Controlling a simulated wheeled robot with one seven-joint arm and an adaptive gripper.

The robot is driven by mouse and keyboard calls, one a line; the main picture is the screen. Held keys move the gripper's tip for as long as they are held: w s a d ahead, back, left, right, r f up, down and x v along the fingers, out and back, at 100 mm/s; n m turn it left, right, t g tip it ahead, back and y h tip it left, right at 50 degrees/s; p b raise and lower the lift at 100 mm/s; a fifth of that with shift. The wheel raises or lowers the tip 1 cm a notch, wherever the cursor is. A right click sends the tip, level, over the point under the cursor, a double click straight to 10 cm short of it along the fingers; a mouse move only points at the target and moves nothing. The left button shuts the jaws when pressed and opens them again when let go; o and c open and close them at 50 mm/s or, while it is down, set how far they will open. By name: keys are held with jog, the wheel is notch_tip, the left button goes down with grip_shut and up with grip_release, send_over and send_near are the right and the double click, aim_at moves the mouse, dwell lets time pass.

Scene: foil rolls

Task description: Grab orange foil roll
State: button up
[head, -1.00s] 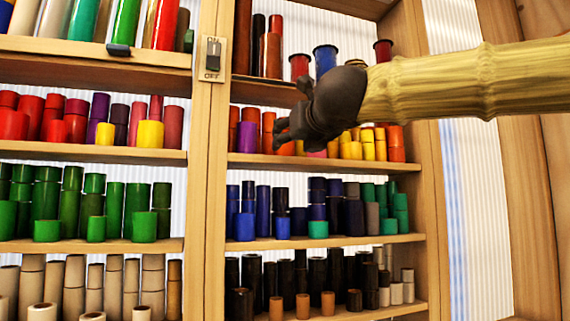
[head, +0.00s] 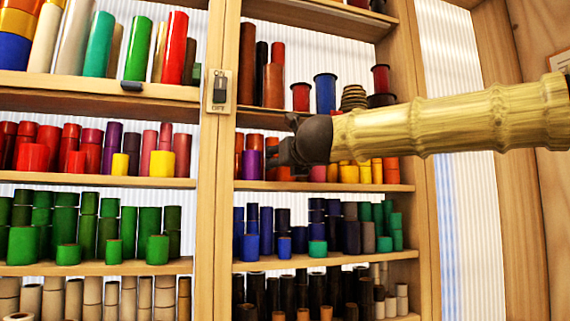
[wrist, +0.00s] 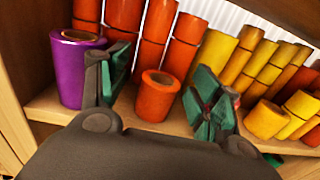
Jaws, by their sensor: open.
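A short orange foil roll (wrist: 157,97) stands upright at the front of a shelf in the wrist view, its hollow top showing. My gripper (wrist: 160,82) is open, with one dark-and-green finger to each side of this roll in the picture. Gaps show between the roll and both fingers. I cannot tell how deep the roll is between them. In the head view my gripper (head: 281,151) is in front of the right cabinet's red-to-yellow shelf and hides the short orange roll there.
A purple roll (wrist: 80,70) stands just left of the left finger. Taller orange rolls (wrist: 154,52) are behind, and yellow rolls (wrist: 264,119) are to the right. A wooden post with a switch (head: 219,88) stands left of my gripper. The shelf board (head: 330,187) runs below.

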aim_at(286, 168)
jog(key=w, duration=0.1)
jog(key=w+f, duration=0.1)
jog(key=w, duration=0.1)
jog(key=shift+w+f, duration=0.2)
jog(key=shift+f, duration=0.15)
jog(key=shift+s+r, duration=0.4)
jog(key=shift+s, duration=0.4)
jog(key=c, duration=0.7)
jog(key=shift+a, duration=0.1)
jog(key=c, duration=0.3)
jog(key=shift+w+f, duration=0.2)
jog(key=shift+w, duration=0.1)
jog(key=shift+c, duration=0.7)
jog(key=shift+r, duration=0.15)
